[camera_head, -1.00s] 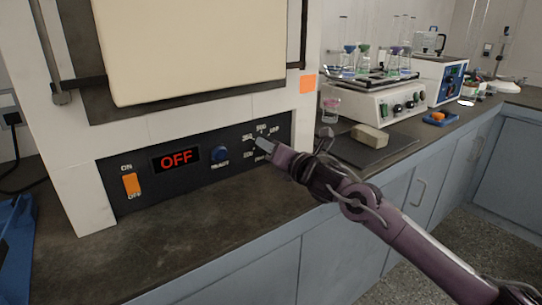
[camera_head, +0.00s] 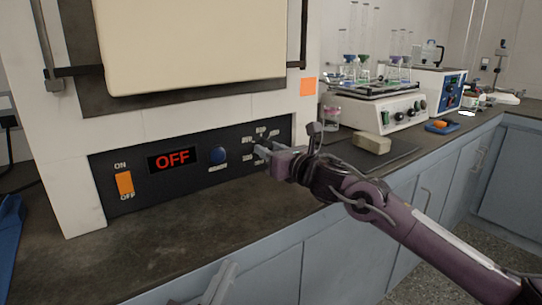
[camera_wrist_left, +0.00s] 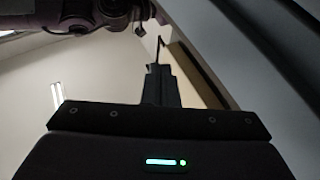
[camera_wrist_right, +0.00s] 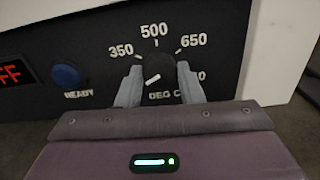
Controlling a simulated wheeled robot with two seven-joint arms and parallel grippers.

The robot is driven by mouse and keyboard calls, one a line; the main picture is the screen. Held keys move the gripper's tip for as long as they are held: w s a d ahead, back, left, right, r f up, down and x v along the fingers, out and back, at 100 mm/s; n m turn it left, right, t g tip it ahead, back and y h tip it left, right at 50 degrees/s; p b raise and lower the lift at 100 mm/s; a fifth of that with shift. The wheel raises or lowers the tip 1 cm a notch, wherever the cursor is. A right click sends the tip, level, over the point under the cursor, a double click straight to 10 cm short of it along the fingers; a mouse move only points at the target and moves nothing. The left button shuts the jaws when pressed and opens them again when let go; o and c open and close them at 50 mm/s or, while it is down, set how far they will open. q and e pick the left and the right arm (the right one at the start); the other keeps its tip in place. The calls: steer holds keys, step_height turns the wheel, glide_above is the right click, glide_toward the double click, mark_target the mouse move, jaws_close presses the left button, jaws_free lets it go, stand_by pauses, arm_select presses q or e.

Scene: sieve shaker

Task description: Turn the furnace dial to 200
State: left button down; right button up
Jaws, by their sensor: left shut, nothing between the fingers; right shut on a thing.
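The dark round dial (camera_wrist_right: 158,62) is on the furnace's black control panel (camera_head: 130,205). My right gripper (camera_head: 262,153) is shut on the dial, one finger on each side in the right wrist view. The dial's white mark slants toward the lower left, below the 350 label. Labels 350, 500 and 650 are readable; a right-hand label is partly covered by a finger. No 200 label is readable there. My left gripper (camera_head: 222,282) is shut and empty low in the head view, away from the panel; its fingers also show in the left wrist view (camera_wrist_left: 160,75).
The panel has a red OFF display (camera_head: 172,159), a blue READY button (camera_head: 217,155) and an orange switch (camera_head: 124,183). A pale block (camera_head: 371,143) lies on a dark mat to the right. A white shaker (camera_head: 390,112) with glassware stands behind. The counter below the panel is clear.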

arm_select(q)
steer(key=shift+s+a+r+t+h, duration=0.2)
steer(key=shift+s+r+t, duration=0.2)
steer(key=shift+r, duration=0.4)
steer(key=shift+s+a+r+t+h, duration=0.2)
steer(key=shift+s+r+t, duration=0.15)
steer(key=shift+r+t, duration=0.35)
steer(key=shift+s+a+r+t+h, duration=0.2)
steer(key=shift+s+r+t, duration=0.15)
steer(key=shift+r, duration=0.6)
arm_select(e)
steer(key=shift+f+n, duration=0.1)
steer(key=shift+n, duration=0.3)
steer(key=o, duration=1)
steer(key=shift+c, duration=0.2)
steer(key=v, duration=0.8)
arm_select(q)
steer(key=f+g, duration=0.1)
steer(key=w+f, duration=0.1)
steer(key=f, duration=0.1)
steer(key=w+d+f+g+y, duration=0.1)
steer(key=shift+f+g, duration=0.25)
steer(key=shift+g, duration=0.1)
arm_select(e)
steer(key=shift+w, duration=0.1)
arm_select(q)
steer(key=shift+d, duration=0.1)
